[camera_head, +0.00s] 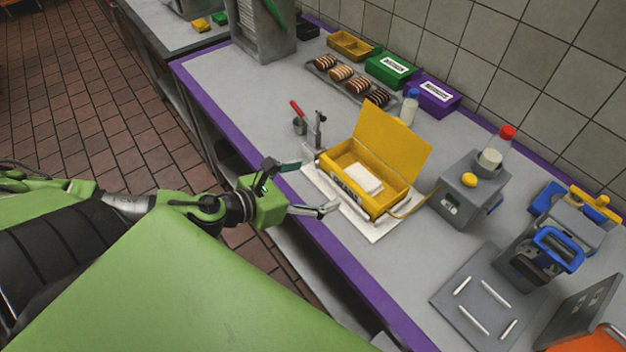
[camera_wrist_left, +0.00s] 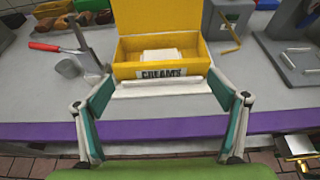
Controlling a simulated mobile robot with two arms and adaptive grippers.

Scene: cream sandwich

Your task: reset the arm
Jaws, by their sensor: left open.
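My left gripper (camera_head: 312,188) is open and empty at the table's front edge, in front of a yellow box with a raised lid. In the left wrist view its two fingers (camera_wrist_left: 165,125) stand wide apart with nothing between them. The yellow box (camera_head: 376,205) is labelled "CREAMS" in the left wrist view (camera_wrist_left: 205,68) and holds a white block (camera_head: 362,178). The box sits on a white board (camera_head: 330,200). My right gripper is not in view.
A red-handled scoop (camera_head: 297,112) and a small stand (camera_head: 318,130) are left of the box. A grey machine (camera_head: 462,200), a bottle with a red cap (camera_head: 495,150) and a grey plate with white rods (camera_head: 478,312) are to the right. A tray of cookies (camera_head: 338,88) is behind.

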